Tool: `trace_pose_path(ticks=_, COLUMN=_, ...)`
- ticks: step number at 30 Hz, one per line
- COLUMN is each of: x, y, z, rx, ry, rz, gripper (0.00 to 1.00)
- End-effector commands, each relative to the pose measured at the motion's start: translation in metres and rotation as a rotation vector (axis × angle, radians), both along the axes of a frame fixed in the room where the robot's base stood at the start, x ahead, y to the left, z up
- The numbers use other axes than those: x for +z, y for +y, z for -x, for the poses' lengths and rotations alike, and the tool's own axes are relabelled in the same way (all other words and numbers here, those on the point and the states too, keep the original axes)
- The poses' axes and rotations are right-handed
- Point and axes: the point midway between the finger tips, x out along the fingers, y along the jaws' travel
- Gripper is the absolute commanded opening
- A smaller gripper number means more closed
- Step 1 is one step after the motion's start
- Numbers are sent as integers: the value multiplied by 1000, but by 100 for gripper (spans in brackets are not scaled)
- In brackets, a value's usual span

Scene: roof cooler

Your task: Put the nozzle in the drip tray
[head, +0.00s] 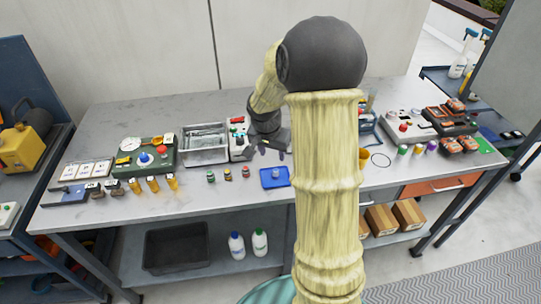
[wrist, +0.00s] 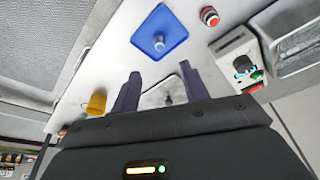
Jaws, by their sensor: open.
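A blue square tray (head: 275,177), which looks like the drip tray, lies near the front edge of the worktop. In the wrist view the blue tray (wrist: 170,29) holds a small grey rounded piece (wrist: 158,42), possibly a nozzle. I cannot tell which piece is the nozzle. My gripper (head: 270,151) is open and empty above the worktop, behind the blue tray in the head view. Its two spread fingers also show in the wrist view (wrist: 160,70). My arm hides part of the bench.
A metal bin (head: 206,143) and a panel with coloured knobs (head: 239,140) stand left of my gripper. Several small coloured-top items (head: 228,174) line the front. An orange cup (wrist: 96,103) stands near the tray. The worktop's back left is clear.

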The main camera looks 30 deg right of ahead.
Motion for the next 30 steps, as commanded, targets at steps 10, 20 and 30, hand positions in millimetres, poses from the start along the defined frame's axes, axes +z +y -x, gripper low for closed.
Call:
trace_pose_path(ticks=10, x=15, y=69, z=66, rx=358, ry=36, rz=-14, gripper=45)
trace_pose_path(ticks=20, x=18, y=127, z=160, rx=790, ry=36, rz=-18, gripper=45)
trace_pose_path(ticks=30, x=17, y=130, z=166, rx=822, ry=35, rz=-17, gripper=45)
